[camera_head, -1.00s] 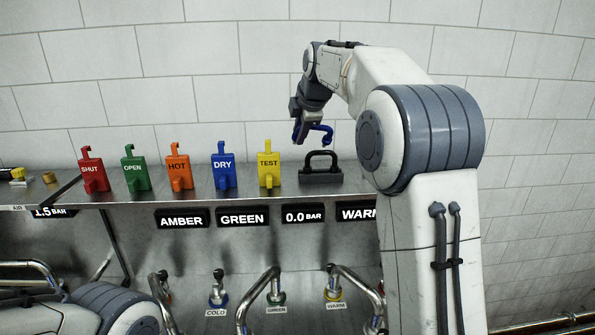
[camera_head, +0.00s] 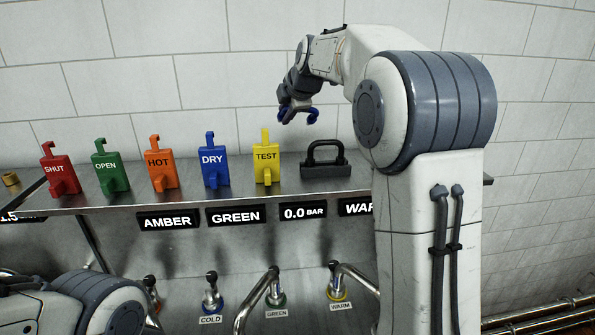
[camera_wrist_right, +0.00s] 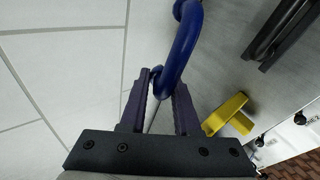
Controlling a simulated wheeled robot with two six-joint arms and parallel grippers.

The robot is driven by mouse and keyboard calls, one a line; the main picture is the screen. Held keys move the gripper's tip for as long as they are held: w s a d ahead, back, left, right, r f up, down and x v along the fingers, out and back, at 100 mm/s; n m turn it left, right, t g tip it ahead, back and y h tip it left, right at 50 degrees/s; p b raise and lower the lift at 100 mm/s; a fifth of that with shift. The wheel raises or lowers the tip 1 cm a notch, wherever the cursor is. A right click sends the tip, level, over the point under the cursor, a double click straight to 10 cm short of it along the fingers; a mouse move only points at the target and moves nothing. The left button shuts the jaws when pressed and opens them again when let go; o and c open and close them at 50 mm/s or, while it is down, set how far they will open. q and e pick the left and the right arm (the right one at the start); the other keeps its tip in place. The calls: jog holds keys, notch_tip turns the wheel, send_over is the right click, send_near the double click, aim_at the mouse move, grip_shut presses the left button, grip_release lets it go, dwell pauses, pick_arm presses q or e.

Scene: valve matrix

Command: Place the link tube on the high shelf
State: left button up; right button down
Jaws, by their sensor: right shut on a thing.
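My right gripper (camera_head: 290,112) is shut on the blue link tube (camera_head: 313,117). It holds the tube in the air above the back of the high metal shelf (camera_head: 240,197), between the yellow TEST tag and a black handled block. In the right wrist view the tube (camera_wrist_right: 185,45) is a bent blue pipe pinched between the dark fingers (camera_wrist_right: 165,86).
On the shelf stand red SHUT (camera_head: 60,175), green OPEN (camera_head: 111,172), orange HOT (camera_head: 162,170), blue DRY (camera_head: 214,168) and yellow TEST (camera_head: 266,164) tags. The black handled block (camera_head: 326,168) stands to their right. A tiled wall (camera_head: 230,60) is behind. Bent pipes (camera_head: 260,298) rise below.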

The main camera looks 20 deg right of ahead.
notch_tip(320, 180, down, 7)
jog(key=b, duration=0.5)
jog(key=shift+f, duration=0.15)
jog(key=c, duration=0.8)
grip_release()
jog(key=shift+s, duration=0.1)
jog(key=v, duration=0.8)
jog(key=shift+b, duration=0.4)
jog(key=shift+a, duration=0.1)
